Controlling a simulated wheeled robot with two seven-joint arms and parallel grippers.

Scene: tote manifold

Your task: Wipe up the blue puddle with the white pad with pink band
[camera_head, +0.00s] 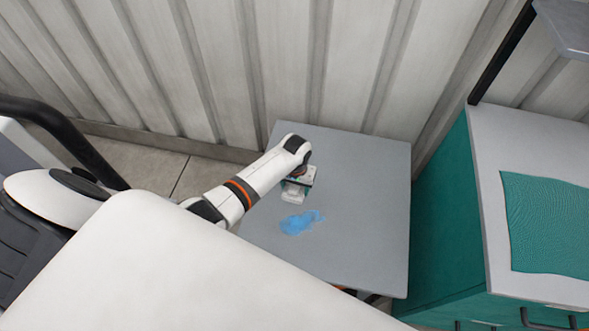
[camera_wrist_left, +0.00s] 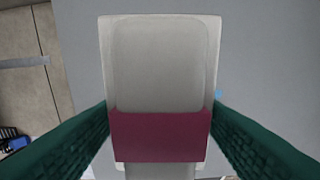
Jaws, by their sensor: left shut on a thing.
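The blue puddle (camera_head: 300,222) lies on the grey table top, an irregular patch with a small lobe to its right. The white pad (camera_head: 293,196) is just behind it in the head view. My left gripper (camera_head: 298,184) is shut on the pad. In the left wrist view the pad (camera_wrist_left: 163,65) fills the middle, with its dark pink band (camera_wrist_left: 160,135) between the green fingers of my left gripper (camera_wrist_left: 160,108). A small blue bit of the puddle (camera_wrist_left: 218,94) shows at the pad's right edge. I cannot tell whether the pad touches the table. My right gripper is out of view.
The grey table (camera_head: 365,190) is otherwise clear around the puddle. A corrugated wall (camera_head: 280,60) stands behind it. A green cabinet (camera_head: 445,215) stands on the right, with a green mat (camera_head: 545,225) on its light top.

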